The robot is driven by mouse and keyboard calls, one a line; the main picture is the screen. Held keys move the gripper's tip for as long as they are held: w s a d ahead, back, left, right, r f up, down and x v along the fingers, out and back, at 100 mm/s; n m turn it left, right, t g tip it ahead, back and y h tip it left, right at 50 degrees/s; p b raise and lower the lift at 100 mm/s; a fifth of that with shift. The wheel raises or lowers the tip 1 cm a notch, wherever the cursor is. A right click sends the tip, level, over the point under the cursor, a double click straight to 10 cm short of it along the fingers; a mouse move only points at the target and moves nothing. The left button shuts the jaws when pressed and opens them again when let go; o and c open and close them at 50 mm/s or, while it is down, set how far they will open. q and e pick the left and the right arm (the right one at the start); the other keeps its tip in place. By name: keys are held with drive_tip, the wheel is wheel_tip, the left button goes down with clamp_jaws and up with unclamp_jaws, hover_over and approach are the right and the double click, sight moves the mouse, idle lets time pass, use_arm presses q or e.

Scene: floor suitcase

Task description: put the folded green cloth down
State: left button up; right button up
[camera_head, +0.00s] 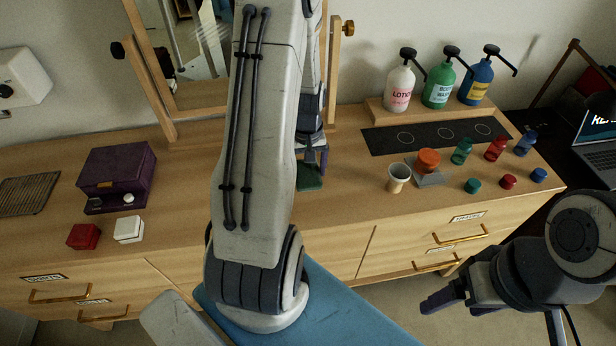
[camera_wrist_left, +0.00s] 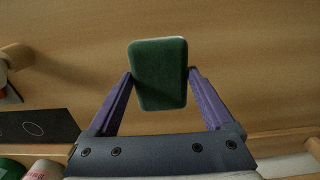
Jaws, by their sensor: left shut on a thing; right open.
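The folded green cloth (camera_head: 310,178) is a small dark green block at the middle of the wooden dresser top, partly hidden by my left arm. It shows whole in the left wrist view (camera_wrist_left: 159,75), between the two purple fingers. My left gripper (camera_head: 316,162) is shut on the cloth at its two sides. I cannot tell whether the cloth touches the wood or hangs just above it. My right gripper (camera_head: 454,305) is open and empty, in front of the dresser at the lower right.
A cup (camera_head: 397,177), orange jar (camera_head: 428,160) and several small bottles and caps stand right. Pump bottles (camera_head: 440,84) line the back. A mirror (camera_head: 195,45) stands behind my arm.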

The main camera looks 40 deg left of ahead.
sight(307, 172)
use_arm(q)
wheel_tip(307, 172, down, 4)
drive_tip(key=shift+a+r+p, duration=0.1)
drive_tip(key=shift+p, duration=0.3)
drive_tip(key=shift+f, duration=0.2)
